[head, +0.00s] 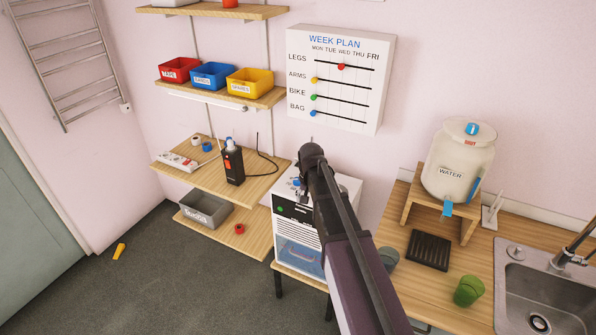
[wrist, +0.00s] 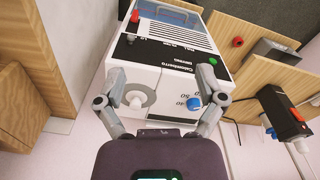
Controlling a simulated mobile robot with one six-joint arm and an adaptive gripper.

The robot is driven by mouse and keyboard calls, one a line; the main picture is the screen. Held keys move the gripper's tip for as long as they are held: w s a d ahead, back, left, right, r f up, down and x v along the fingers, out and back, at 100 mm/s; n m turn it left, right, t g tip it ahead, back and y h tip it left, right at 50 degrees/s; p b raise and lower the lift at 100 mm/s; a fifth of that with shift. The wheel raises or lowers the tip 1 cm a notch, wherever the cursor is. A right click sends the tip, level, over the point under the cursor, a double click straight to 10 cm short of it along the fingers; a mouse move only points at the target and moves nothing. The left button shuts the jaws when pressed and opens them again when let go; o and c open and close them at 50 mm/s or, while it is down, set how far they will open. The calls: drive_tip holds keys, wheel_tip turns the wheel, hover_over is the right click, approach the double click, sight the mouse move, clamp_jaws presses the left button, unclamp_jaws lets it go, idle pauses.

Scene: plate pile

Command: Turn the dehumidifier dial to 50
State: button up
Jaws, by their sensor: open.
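The dehumidifier (head: 297,238) is a white box with a black strip, a green light and a grille on its front. In the wrist view the dehumidifier (wrist: 160,80) fills the middle, with upside-down lettering. Its white top carries a blue dial (wrist: 194,103) with numbers beside it and a larger pale knob (wrist: 137,98). The numbers are partly readable; I cannot tell the dial's setting. My gripper (wrist: 160,84) is open and empty over the top, one finger beside the pale knob, the other beside the blue dial. In the head view my arm hides much of the top.
Wooden shelves (head: 205,180) stand left, holding a black device (head: 233,162) with a cable. A grey bin (head: 205,209) sits below. The right counter holds a water jar (head: 457,165), a black rack (head: 428,250), a green cup (head: 468,291) and a sink (head: 535,290). Floor at left is mostly clear.

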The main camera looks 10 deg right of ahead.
sight(298, 180)
drive_tip(key=w+m, duration=0.6)
drive_tip(key=w, duration=2.1)
drive_tip(key=shift+w+a+r+g, duration=0.2)
drive_tip(key=shift+r+g, duration=0.2)
drive_tip(key=shift+r, duration=0.05)
drive_tip(key=shift+f, duration=0.2)
drive_tip(key=f+b, duration=1.3)
drive_tip(key=shift+s+d+f, duration=0.2)
drive_tip(key=shift+s+d, duration=0.05)
drive_tip(key=shift+s, duration=0.05)
drive_tip(key=c, duration=1.2)
drive_tip(key=shift+o, duration=0.2)
drive_tip(key=shift+d, duration=0.2)
drive_tip(key=shift+s+a, duration=0.1)
drive_tip(key=shift+a, duration=0.05)
